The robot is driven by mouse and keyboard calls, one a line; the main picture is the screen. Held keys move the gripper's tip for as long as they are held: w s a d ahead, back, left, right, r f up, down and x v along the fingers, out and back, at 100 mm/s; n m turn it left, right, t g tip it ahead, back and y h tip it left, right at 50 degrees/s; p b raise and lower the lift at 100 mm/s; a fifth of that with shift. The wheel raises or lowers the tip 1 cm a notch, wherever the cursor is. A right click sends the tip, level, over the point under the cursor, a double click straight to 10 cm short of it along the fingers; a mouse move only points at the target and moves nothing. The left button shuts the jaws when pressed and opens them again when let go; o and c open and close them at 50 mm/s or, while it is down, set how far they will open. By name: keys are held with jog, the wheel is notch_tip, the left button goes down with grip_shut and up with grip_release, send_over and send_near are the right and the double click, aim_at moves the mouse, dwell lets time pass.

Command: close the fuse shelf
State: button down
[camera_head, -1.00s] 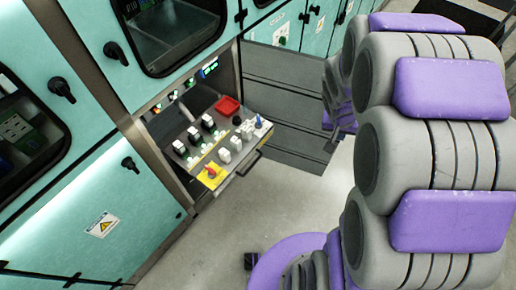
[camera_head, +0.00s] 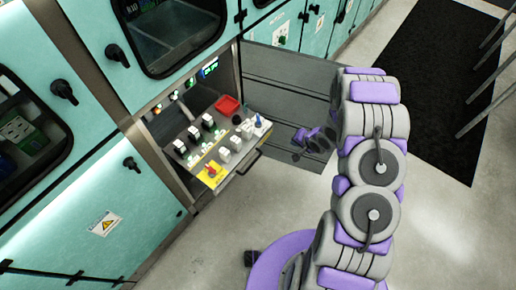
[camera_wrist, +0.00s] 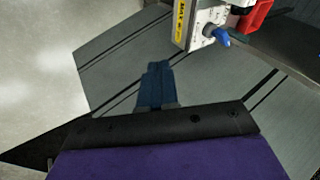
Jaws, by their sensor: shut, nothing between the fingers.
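The fuse shelf (camera_head: 233,158) is pulled out of the teal cabinet in the head view. Its top carries white blocks, knobs, a red tray and a yellow label, and a dark handle runs along its front edge. In the wrist view a corner of the shelf (camera_wrist: 200,22) with a blue knob shows at the top. My gripper (camera_wrist: 156,75) is shut and empty, and its blue fingertips are apart from the shelf in that view. In the head view my arm stands right of the shelf; the fingertips cannot be made out there.
The cabinet front (camera_head: 60,170) has black knobs and windows. A grey metal panel (camera_head: 285,75) stands behind the shelf on the right. A black mat (camera_head: 430,90) lies at the upper right.

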jog(key=s+a+f+m+y, duration=0.1)
jog(key=s+a+f+y, duration=0.2)
jog(key=a+f, duration=0.3)
jog(key=b, duration=0.2)
send_near(253, 148)
jog(key=f, duration=0.1)
jog(key=w+a+f, duration=0.1)
jog(key=f, duration=0.1)
jog(key=a+f, duration=0.1)
jog(key=shift+w+a+f, duration=0.1)
jog(key=shift+w+f, duration=0.25)
jog(key=shift+w, duration=0.05)
jog(key=shift+w+a+m, duration=0.3)
jog(key=shift+w+a, duration=0.15)
jog(key=shift+a, duration=0.05)
jog(key=shift+r+p, duration=0.1)
jog(key=shift+p, duration=0.2)
